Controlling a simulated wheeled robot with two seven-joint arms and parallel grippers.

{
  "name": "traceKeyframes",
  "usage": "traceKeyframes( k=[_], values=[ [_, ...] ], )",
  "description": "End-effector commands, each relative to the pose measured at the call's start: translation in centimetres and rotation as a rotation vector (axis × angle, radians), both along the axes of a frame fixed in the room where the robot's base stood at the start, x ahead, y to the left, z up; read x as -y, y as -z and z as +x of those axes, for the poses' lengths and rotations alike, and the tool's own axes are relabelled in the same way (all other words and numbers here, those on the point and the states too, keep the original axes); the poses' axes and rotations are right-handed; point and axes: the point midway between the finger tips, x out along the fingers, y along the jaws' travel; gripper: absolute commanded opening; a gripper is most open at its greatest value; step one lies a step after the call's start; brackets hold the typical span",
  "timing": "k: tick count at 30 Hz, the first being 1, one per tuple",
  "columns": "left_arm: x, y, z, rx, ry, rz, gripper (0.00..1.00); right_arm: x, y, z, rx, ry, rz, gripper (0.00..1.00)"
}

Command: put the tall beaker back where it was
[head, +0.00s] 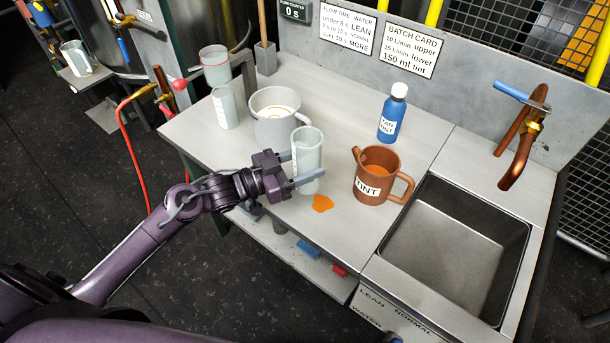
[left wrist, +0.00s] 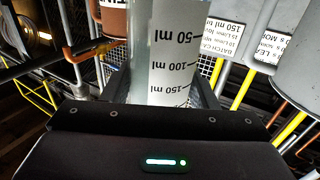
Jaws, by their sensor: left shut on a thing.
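A tall clear beaker (head: 309,147) with a marked scale stands upright at the front of the bench, between the grey pot and the brown tint jug. My left gripper (head: 302,167) is shut on it, one finger on each side. In the left wrist view the beaker (left wrist: 168,45) shows its ml marks between the fingers (left wrist: 165,88). It looks empty. I cannot tell whether its base touches the bench. My right gripper is not in view.
A grey pot (head: 264,128), brown tint jug (head: 370,191) and blue bottle (head: 389,122) stand on the bench (head: 335,105). Another beaker (head: 224,108) stands below a cup (head: 215,68). An orange spill (head: 322,203) lies near the front edge. A sink (head: 450,255) is at right.

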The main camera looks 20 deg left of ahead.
Motion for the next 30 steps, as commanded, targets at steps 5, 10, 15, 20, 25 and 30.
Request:
traceKeyframes(
  k=[5, 10, 15, 20, 25, 30],
  values=[
    [0.0, 2.6, 0.0, -0.003, -0.001, 0.000, 0.25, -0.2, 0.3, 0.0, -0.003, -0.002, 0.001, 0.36],
    [0.0, 4.2, 0.0, 0.001, 0.000, 0.001, 0.25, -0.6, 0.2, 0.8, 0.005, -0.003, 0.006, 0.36],
    [0.0, 4.2, 0.0, 0.001, 0.001, 0.000, 0.25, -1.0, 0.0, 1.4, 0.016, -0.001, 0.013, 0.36],
    [0.0, 4.4, 0.0, 0.000, 0.001, 0.000, 0.25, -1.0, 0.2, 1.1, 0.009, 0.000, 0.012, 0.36],
    [0.0, 4.5, 0.0, 0.000, 0.001, 0.000, 0.67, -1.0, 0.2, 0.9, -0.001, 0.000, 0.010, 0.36],
    [0.0, 4.5, 0.0, 0.000, 0.001, 0.000, 0.75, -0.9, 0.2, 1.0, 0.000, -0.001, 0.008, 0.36]
  ],
)
